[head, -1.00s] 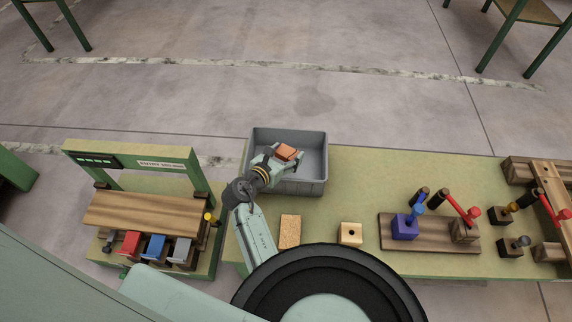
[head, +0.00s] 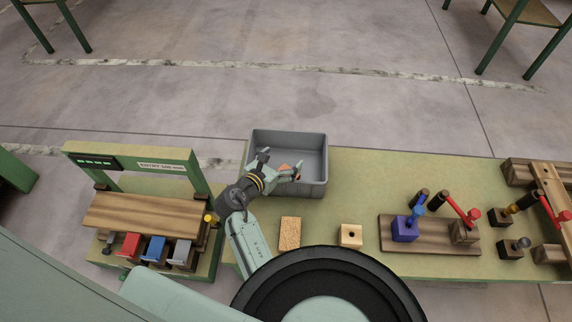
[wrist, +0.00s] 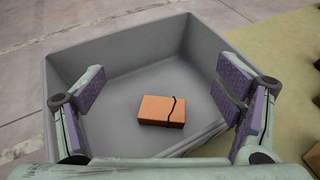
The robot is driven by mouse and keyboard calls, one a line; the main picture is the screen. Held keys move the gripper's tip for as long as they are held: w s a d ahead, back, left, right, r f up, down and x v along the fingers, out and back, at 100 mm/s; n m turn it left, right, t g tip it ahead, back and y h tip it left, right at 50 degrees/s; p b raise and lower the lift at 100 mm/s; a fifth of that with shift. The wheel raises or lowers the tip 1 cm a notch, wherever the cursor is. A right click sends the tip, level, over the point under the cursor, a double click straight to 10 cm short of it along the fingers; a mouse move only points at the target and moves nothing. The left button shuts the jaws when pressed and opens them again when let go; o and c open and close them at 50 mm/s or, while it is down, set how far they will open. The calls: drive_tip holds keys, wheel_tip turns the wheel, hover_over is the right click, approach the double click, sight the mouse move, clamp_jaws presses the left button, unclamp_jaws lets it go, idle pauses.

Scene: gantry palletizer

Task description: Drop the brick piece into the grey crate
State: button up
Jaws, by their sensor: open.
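The orange brick piece (wrist: 161,111), marked with a dark jagged line, lies inside the grey crate (wrist: 100,62) in the wrist view, apart from both fingers. In the head view the crate (head: 314,158) stands at the back left of the green table, and only a bit of the brick (head: 284,167) shows past my fingers. My gripper (head: 281,164) is over the crate's near left part. In the wrist view my gripper (wrist: 160,105) is open and empty, its purple pads wide apart on either side of the brick.
A cork-coloured block (head: 290,233) and a wooden block with a hole (head: 350,235) lie on the table in front of the crate.

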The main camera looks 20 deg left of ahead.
drive_tip(key=v, duration=0.9)
drive_tip(key=shift+r, duration=0.15)
